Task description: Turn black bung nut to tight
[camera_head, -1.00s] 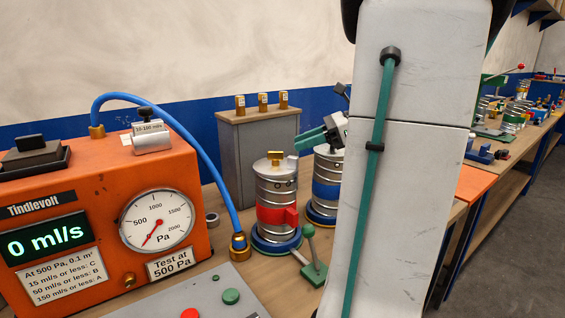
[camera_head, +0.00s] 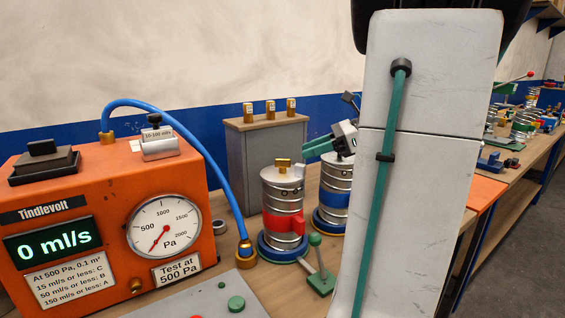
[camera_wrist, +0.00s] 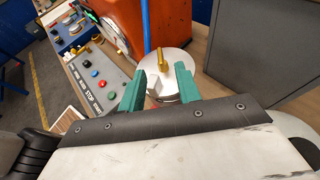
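I cannot make out a black bung nut on either duct. A silver ribbed duct with a red band (camera_head: 283,222) stands upright on a blue base, with a brass wing nut (camera_head: 283,163) on its lid; that nut also shows in the wrist view (camera_wrist: 161,58). A similar duct with a blue band (camera_head: 333,198) stands behind it to the right, its top partly covered by my gripper. My gripper (camera_head: 318,147) has green fingers pointing left above the ducts. In the wrist view its fingers (camera_wrist: 159,88) are apart, with the silver lid seen between and beyond them.
An orange test box (camera_head: 110,215) reads 0 ml/s; its blue hose (camera_head: 207,162) ends at a brass fitting on the bench. A grey cabinet (camera_head: 268,140) stands behind the ducts. A green-knobbed lever (camera_head: 317,262) and a button panel (camera_head: 205,305) are in front.

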